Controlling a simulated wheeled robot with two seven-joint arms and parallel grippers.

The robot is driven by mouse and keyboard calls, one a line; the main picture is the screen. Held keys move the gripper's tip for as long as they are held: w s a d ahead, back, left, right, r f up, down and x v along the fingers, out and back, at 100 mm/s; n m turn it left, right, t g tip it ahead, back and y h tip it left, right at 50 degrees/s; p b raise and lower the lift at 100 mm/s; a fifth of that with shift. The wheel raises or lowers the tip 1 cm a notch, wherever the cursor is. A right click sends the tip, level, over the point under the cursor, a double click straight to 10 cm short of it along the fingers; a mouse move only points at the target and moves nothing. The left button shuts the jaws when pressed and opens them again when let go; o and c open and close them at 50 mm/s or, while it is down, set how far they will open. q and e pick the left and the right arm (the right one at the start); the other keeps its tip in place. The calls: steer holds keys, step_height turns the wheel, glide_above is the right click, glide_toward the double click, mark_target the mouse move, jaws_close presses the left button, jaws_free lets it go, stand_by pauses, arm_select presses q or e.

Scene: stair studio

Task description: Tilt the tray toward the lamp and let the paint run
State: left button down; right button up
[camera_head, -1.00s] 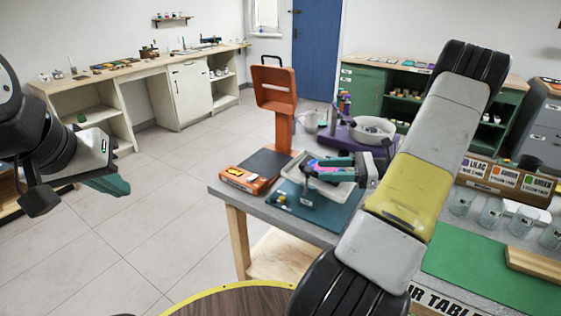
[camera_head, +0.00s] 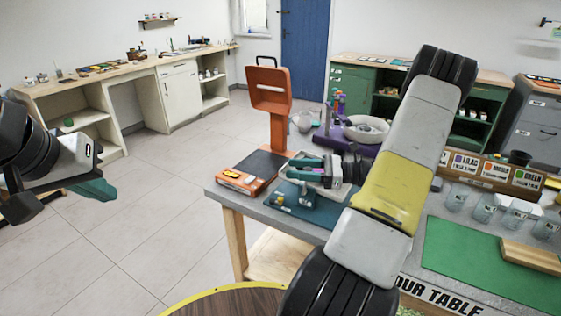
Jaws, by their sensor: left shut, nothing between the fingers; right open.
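A pale tray (camera_head: 284,173) lies at the left end of the grey table, mostly hidden by my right gripper. The paint in it is hidden now. My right gripper (camera_head: 304,168) is open, its teal fingers pointing left over the tray. I cannot tell whether they touch its rim. An orange upright stand with a broad head (camera_head: 268,90), which looks like the lamp, stands behind and left of the tray. My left gripper (camera_head: 97,190) is shut and empty, out over the floor at the far left.
A dark teal mat (camera_head: 318,209) lies in front of the tray. A purple device with a white bowl (camera_head: 365,128) and a grey jug (camera_head: 303,121) stand behind it. Clear cups (camera_head: 484,206) and a green mat (camera_head: 480,262) are at the right. Floor at the left is free.

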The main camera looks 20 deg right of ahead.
jaws_close()
stand_by(1.4)
